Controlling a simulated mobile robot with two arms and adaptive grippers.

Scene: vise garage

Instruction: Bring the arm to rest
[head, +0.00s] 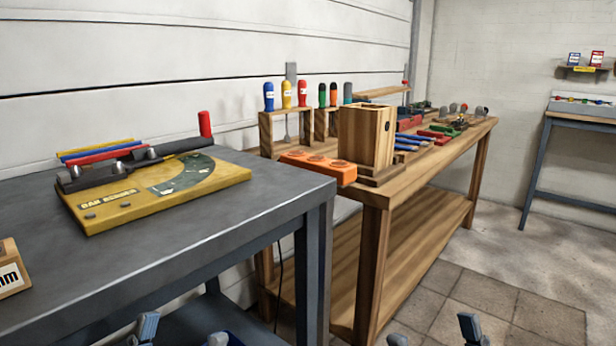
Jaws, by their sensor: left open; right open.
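My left gripper (182,333) shows only as two fingertips at the bottom edge, in front of the grey metal table. The tips are apart with nothing visible between them. My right gripper (434,335) also shows only as two separated fingertips at the bottom edge, in front of the tiled floor, with nothing seen between them. Both arms and the rest of the grippers are out of the picture.
A wooden workbench (420,168) with screwdrivers and a wooden box (364,135) stands behind. The tiled floor (490,295) at right is clear.

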